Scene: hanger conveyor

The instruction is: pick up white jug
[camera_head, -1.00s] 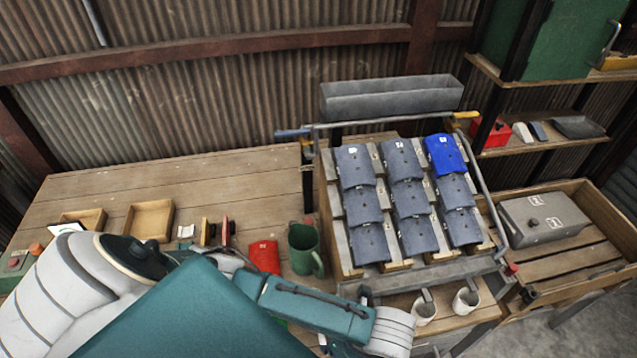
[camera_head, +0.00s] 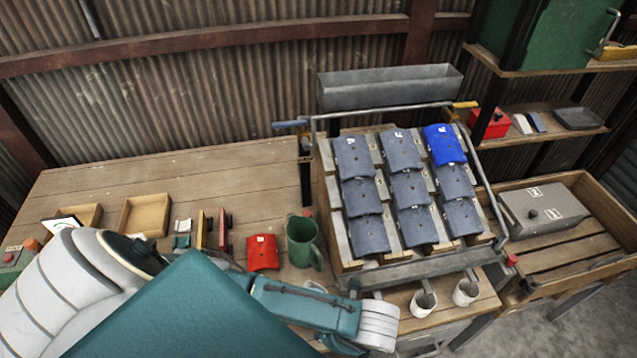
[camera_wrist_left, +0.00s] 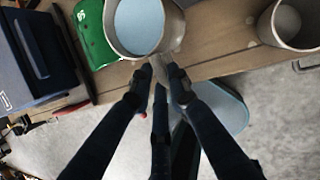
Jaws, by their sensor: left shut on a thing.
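The white jug (camera_wrist_left: 170,25), a pale round vessel with a blue inside, is at the top of the left wrist view. My left gripper (camera_wrist_left: 161,76) is shut on a narrow part at its near side, which looks like its handle. The fingers hide part of that grip. In the head view my left arm covers most of this spot, and the left gripper is hidden there. My right gripper is in neither view.
Two white mugs (camera_head: 422,304) (camera_head: 466,292) stand right of my arm. A green jug (camera_head: 302,242) and a red piece (camera_head: 262,252) stand behind it. The rack (camera_head: 345,245) of grey-blue panels rises beyond. The left table (camera_head: 110,183) has free room.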

